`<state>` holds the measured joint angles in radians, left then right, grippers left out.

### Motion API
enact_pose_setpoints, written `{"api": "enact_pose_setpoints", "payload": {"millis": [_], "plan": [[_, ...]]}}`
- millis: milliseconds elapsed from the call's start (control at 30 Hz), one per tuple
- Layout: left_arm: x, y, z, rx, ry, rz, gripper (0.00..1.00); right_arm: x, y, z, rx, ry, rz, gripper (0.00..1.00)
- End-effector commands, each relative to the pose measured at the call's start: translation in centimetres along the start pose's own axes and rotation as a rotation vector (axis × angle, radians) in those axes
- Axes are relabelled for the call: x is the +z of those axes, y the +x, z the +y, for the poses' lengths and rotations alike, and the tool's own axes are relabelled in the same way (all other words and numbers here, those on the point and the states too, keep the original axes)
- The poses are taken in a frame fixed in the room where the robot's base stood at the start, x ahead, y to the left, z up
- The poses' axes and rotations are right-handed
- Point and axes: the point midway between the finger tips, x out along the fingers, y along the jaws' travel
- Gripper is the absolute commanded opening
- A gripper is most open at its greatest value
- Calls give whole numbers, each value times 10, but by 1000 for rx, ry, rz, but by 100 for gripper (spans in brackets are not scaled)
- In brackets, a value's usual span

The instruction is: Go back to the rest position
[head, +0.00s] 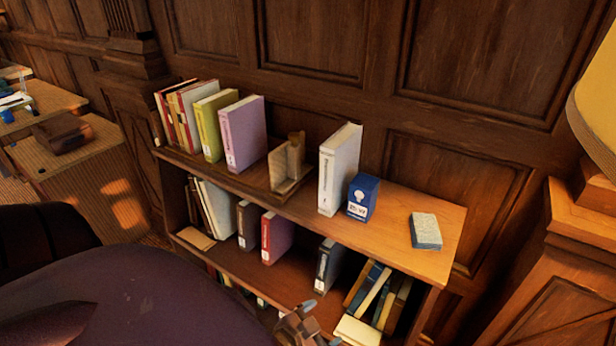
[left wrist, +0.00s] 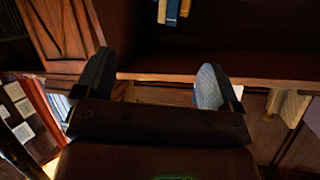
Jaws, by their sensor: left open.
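My left gripper (head: 300,325) shows at the bottom edge of the head view, low in front of the bookshelf (head: 402,262). In the left wrist view its two fingers (left wrist: 152,82) stand wide apart with nothing between them. Beyond the fingertips is a wooden shelf edge (left wrist: 275,79). My right gripper is not seen in either view.
The shelf top holds a purple book (head: 242,133), a white book (head: 339,168), a blue box (head: 362,197) and a small pale blue book (head: 425,231). More books fill the lower shelf. A yellow lampshade (head: 598,100) is at right, a wooden desk (head: 85,165) at left.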

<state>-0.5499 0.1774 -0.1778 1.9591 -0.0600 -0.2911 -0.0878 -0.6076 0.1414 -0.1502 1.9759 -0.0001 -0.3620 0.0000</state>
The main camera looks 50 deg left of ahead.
Motion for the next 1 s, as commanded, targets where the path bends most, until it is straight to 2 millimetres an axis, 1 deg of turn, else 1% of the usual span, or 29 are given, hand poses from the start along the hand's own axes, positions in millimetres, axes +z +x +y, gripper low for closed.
{"api": "enact_pose_setpoints", "payload": {"millis": [33, 100, 200, 433, 567, 1000], "plan": [[12, -8, 0, -6, -75, -44, 89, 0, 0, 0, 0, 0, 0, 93], [22, -15, 0, -12, -145, -83, 89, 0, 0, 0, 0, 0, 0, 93], [28, -20, 0, -15, -189, -108, 89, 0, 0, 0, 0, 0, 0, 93], [28, -20, 0, -14, -190, -109, 89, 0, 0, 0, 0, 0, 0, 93], [31, -16, 1, -14, -188, -105, 89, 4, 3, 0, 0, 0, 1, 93], [30, -17, 1, -14, -188, -105, 89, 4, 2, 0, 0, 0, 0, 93]]}}
